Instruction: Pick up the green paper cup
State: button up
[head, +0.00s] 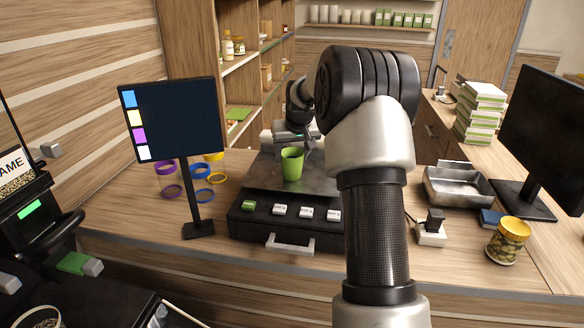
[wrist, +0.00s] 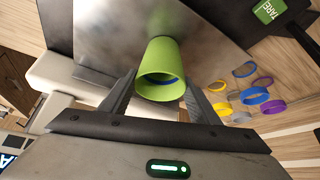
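The green paper cup (head: 292,164) stands upright on the metal plate of the scale (head: 255,180) in the head view. In the wrist view the cup (wrist: 161,60) has its open rim towards the camera, and a bit of blue shows inside it. My gripper (head: 302,136) is at the cup's far side in the head view, partly hidden by my arm. In the wrist view my gripper (wrist: 160,88) has its fingers apart, one on each side of the cup, with narrow gaps seeming to show. Contact with the cup is not clear.
Coloured bands (head: 206,181) lie left of the scale, beside a screen on a stand (head: 172,118). A metal tray (head: 457,187), a yellow-lidded jar (head: 507,241) and a monitor (head: 549,125) are on the right. Shelves (head: 240,70) stand behind.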

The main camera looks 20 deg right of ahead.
jog(key=c, duration=0.4)
jog(key=shift+o, duration=0.2)
